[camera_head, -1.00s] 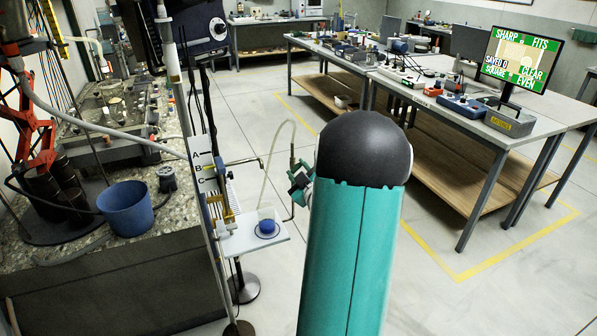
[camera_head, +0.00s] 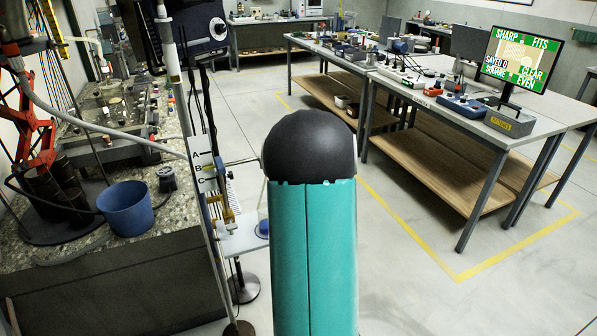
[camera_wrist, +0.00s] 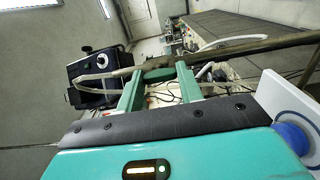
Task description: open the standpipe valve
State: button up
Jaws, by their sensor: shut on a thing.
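The standpipe valve shows in the wrist view as a dark green handle (camera_wrist: 158,74) on a long brownish pipe (camera_wrist: 250,47). My gripper (camera_wrist: 160,84) has its two green fingers on either side of this handle and is shut on it. The handle's exact angle is hard to tell. In the head view my arm hides the gripper and the handle. The thin metal standpipe tube (camera_head: 240,162) sticks out from the board marked A, B, C (camera_head: 203,168) and runs behind my arm. A pale hose (camera_wrist: 97,77) hangs at the pipe's end in the wrist view.
A white shelf (camera_head: 240,240) with a blue item (camera_head: 263,228) stands low, partly behind my arm. A blue bucket (camera_head: 126,208) stands on the gravelly tank top at left. Workbenches (camera_head: 470,125) fill the back right. The floor to my arm's right is clear.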

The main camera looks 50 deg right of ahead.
jog(key=shift+n, duration=0.6)
dwell(1.3)
jog(key=o, duration=1)
jog(key=v, duration=1.4)
jog(key=shift+d, duration=0.1)
